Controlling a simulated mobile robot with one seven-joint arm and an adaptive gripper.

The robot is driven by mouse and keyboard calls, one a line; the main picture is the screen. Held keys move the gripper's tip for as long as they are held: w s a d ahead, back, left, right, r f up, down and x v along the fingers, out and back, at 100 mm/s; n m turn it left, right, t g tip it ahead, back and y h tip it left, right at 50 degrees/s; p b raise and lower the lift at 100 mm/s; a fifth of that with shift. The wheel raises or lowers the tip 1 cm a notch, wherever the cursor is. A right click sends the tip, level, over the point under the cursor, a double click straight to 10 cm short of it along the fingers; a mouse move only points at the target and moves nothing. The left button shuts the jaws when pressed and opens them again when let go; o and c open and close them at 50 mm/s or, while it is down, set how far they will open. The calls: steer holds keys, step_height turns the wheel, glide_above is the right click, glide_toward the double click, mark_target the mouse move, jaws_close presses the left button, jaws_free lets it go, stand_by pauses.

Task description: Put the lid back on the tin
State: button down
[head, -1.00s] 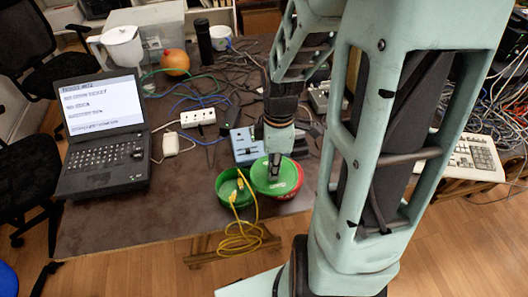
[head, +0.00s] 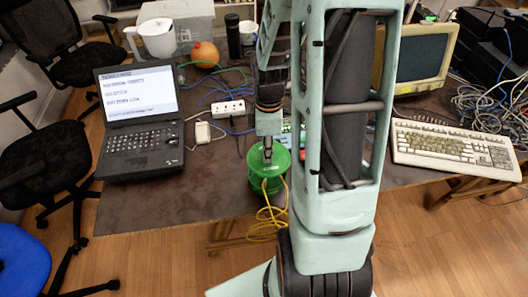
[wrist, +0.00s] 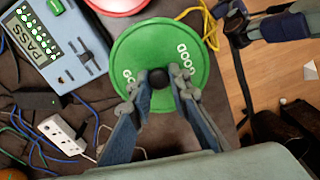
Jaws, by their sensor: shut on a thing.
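The lid (head: 284,160) is a round green disc with white lettering and a black knob. In the wrist view the lid (wrist: 135,55) fills the middle, with my gripper (wrist: 159,80) closed around its knob. In the head view my gripper (head: 268,150) points down onto the lid. The green tin (head: 264,190) is directly under the lid near the table's front edge. Its opening is hidden by the lid, and I cannot tell whether they touch. A yellow cable (head: 268,222) hangs over the tin's front side.
A blue tester (wrist: 52,38) reading PASS and a red round thing (wrist: 117,4) are close by. A laptop (head: 140,115) and a white power strip (head: 228,108) stand left and behind. A keyboard (head: 450,148) lies right. Loose cables cover the back.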

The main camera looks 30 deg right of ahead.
steer(key=shift+w+a, duration=0.15)
steer(key=shift+f+b, duration=2.55)
steer(key=shift+f, duration=0.7)
steer(key=shift+f, duration=0.15)
steer(key=c, duration=1.7)
jaws_free()
steer(key=shift+c, duration=0.2)
steer(key=shift+o, duration=0.7)
steer(key=o, duration=0.4)
steer(key=shift+c, duration=0.2)
